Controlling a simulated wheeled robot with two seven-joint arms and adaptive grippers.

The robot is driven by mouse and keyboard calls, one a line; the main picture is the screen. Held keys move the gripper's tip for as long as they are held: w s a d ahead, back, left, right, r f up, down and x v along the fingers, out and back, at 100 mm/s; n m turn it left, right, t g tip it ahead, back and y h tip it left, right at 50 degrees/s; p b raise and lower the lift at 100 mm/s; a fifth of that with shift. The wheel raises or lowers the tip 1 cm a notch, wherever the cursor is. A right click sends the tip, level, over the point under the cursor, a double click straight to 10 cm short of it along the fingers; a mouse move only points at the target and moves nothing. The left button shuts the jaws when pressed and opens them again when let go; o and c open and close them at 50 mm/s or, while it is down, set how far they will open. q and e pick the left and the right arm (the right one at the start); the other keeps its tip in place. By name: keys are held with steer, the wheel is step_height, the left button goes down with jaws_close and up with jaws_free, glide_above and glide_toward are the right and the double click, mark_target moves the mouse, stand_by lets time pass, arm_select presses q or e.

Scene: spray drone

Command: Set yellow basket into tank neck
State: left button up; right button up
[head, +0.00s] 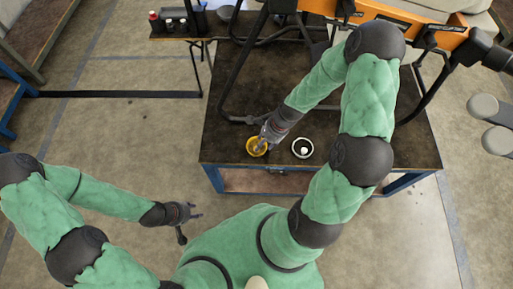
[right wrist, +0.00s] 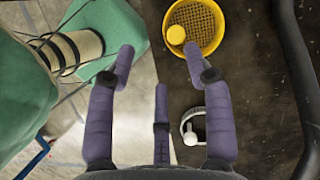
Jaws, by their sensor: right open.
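The yellow basket (head: 251,148) rests on the dark table near its front edge. In the right wrist view the basket (right wrist: 206,18) shows a mesh floor and a round yellow knob. My right gripper (head: 262,142) reaches over it from the upper right. In the right wrist view my right gripper (right wrist: 158,50) has its fingers spread with nothing between them; one fingertip appears close to the knob, and contact cannot be told. I cannot make out the tank neck for certain. My left gripper (head: 190,213) is spread and empty, off the table at lower left.
A white ring with a white knob (head: 302,148) lies on the table (head: 222,137) right of the basket. An orange-framed drone (head: 385,12) stands over the table's back, its black legs reaching down. Small bottles (head: 175,24) stand on a shelf at upper left.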

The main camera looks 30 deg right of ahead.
steer(key=shift+w+a+f+m+b, duration=0.15)
steer(key=shift+w+f+m+b, duration=0.35)
steer(key=shift+f+b, duration=0.65)
steer(key=shift+w+a+f+m+b, duration=0.3)
steer(key=shift+f+m+b, duration=0.45)
steer(key=shift+f, duration=0.65)
steer(key=shift+w+a+f+m+b, duration=0.1)
steer(key=shift+w+f+m+b, duration=0.4)
steer(key=shift+f+b, duration=0.7)
steer(key=shift+c, duration=0.3)
jaws_close()
